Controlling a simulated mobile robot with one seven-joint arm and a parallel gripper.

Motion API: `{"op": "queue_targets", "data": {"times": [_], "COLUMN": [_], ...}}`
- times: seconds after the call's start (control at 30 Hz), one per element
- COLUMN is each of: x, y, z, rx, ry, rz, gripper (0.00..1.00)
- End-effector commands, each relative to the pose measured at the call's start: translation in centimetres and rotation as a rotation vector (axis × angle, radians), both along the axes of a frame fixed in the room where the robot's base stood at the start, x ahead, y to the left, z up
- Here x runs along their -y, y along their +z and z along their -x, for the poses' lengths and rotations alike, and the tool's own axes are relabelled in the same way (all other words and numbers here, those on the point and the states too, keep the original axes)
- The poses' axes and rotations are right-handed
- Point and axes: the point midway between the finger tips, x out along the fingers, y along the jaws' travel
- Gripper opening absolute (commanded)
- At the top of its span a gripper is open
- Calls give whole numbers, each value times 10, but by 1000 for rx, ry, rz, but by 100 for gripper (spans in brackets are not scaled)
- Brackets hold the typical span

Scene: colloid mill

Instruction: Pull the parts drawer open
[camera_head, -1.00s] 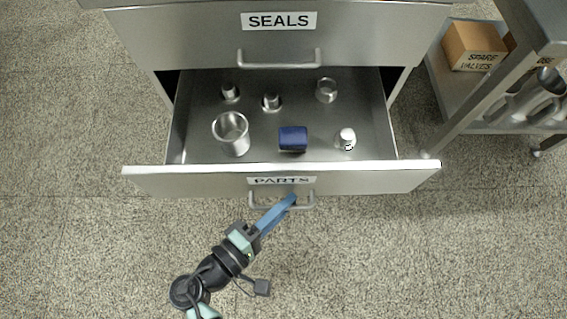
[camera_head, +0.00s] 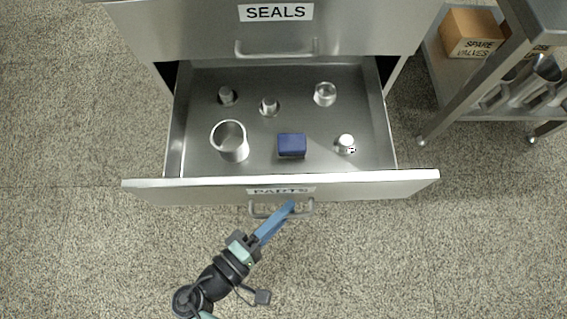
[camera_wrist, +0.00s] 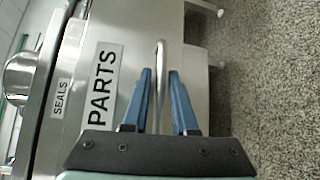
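The parts drawer (camera_head: 150,188) is a metal drawer with a "PARTS" label on its front. In the head view it stands far out of the cabinet, its inside open to view. Its bar handle (camera_head: 262,211) is on the front below the label. My gripper (camera_head: 292,207) comes in from the lower left with its blue fingers at the handle's right part. The exact contact is hard to see.
In the drawer are a metal cup (camera_head: 230,142), a dark blue block (camera_head: 292,145) and several small metal parts. The "SEALS" drawer (camera_head: 370,28) above is shut. A metal cart (camera_head: 460,92) at the right holds a "SPARE VALVES" box (camera_head: 470,30). The floor in front is clear.

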Motion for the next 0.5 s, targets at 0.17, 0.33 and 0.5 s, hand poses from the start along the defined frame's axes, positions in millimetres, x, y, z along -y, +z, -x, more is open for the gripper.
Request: {"op": "queue_targets", "data": {"times": [0.17,0.33,0.5], "x": [0,1,0], "y": [0,0,0], "z": [0,0,1], "rx": [0,-1,-1], "ry": [-1,-2,-2], "rz": [0,0,0], "gripper": [26,26,26]}}
